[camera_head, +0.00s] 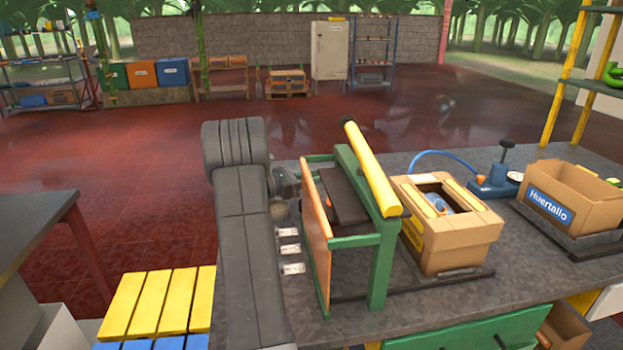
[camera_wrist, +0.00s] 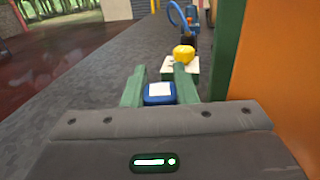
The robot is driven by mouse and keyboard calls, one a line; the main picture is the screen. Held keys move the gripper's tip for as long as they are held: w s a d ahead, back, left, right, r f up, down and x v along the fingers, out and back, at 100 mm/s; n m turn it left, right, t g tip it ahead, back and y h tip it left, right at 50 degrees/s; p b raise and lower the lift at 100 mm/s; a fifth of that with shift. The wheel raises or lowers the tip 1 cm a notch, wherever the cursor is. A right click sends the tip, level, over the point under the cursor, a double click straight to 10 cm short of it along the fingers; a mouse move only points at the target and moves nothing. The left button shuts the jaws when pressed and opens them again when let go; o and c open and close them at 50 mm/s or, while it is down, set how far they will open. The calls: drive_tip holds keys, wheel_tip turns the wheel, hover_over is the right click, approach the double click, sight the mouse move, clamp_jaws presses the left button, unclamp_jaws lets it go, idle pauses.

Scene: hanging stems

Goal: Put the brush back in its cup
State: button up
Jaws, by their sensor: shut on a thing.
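In the wrist view my gripper (camera_wrist: 160,88) has its two green fingers shut on a blue thing with a white patch (camera_wrist: 160,90). This seems to be the brush, seen end-on; its length and bristles do not show. A yellow rounded thing on a pale block (camera_wrist: 183,54) stands beyond the fingertips; I cannot tell what it is. In the head view my fingers and the held thing are hidden; my grey wrist shows left of the orange panel. I cannot make out the brush's cup in either view.
The orange panel (camera_head: 315,235) on a green frame with a yellow roller (camera_head: 372,168) stands close to the right of my wrist. Several white labels (camera_head: 290,250) lie on the bench. Cardboard boxes (camera_head: 450,247) and a blue pump (camera_head: 495,182) stand further right.

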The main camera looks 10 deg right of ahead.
drive_tip(key=shift+f+b, duration=0.3)
drive_tip(key=shift+f, duration=0.3)
idle(0.5)
drive_tip(key=o, duration=1.4)
drive_tip(key=shift+f, duration=0.1)
drive_tip(key=shift+r+p, duration=1.15)
drive_tip(key=shift+r, duration=0.5)
drive_tip(key=shift+r, duration=0.1)
